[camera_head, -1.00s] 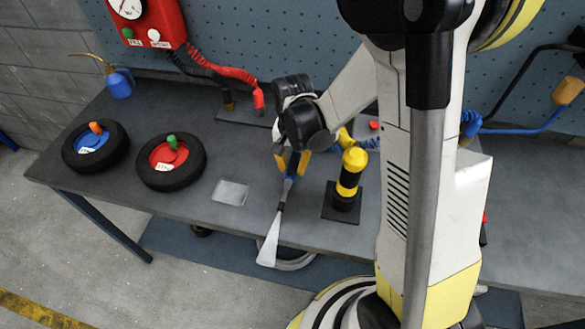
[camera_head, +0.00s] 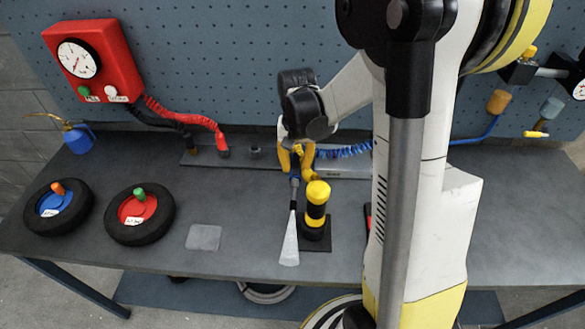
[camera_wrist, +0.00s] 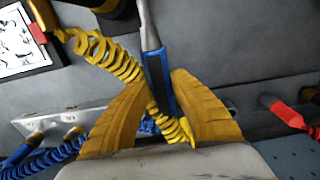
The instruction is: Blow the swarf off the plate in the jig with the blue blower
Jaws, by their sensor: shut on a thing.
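My gripper (camera_head: 297,162), with yellow fingers, is shut on the blue blower (camera_wrist: 157,78) above the bench. The blower's grey tube points toward the bench's front edge in the head view. A pale, see-through cone (camera_head: 289,245) spreads from its tip. In the wrist view, a white plate (camera_wrist: 14,42) with dark curly marks, probably the swarf, lies in a dark frame, probably the jig (camera_wrist: 52,52), at the upper left. The blower does not point at it. In the head view my arm hides most of that spot; only a red and black edge (camera_head: 368,222) shows.
A yellow-and-black post (camera_head: 316,207) stands close beside the blower. A yellow coiled hose (camera_wrist: 105,55) crosses the wrist view. Two wheels (camera_head: 58,206) (camera_head: 140,215) and a pale square sheet (camera_head: 204,237) lie to the left. A red hose (camera_head: 185,119) hangs behind.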

